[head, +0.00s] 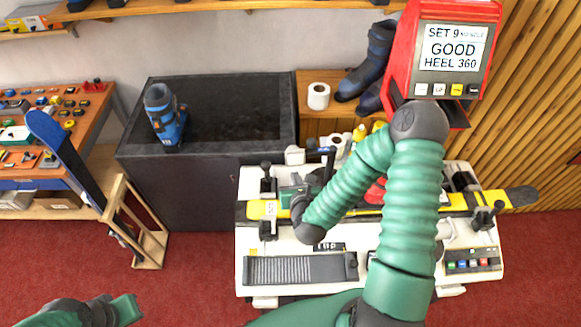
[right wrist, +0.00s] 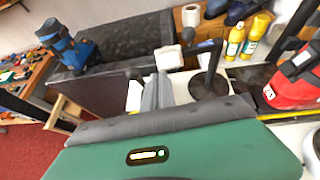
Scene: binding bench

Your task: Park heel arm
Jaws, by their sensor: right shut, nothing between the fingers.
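A yellow and black ski (head: 460,203) lies along the white binding bench (head: 243,275). My right arm arches over the bench, and its gripper (head: 296,184) is at the left half, shut and empty. In the right wrist view its grey fingers (right wrist: 158,92) sit together, left of a black upright post with a crossbar and round base (right wrist: 208,82). I cannot tell whether this is the heel arm, or whether the fingers touch it. My right arm hides the middle of the bench. My left gripper (head: 125,309) is at the bottom left, away from the bench; its fingers are unclear.
A red display (head: 450,50) reads "GOOD HEEL 360". A black counter (head: 225,105) holds a blue boot (head: 163,115). Black clamps (head: 267,182) stand on the bench. A red device (right wrist: 295,75) and yellow bottles (right wrist: 255,35) are right of the post. A wooden rack (head: 150,235) stands left.

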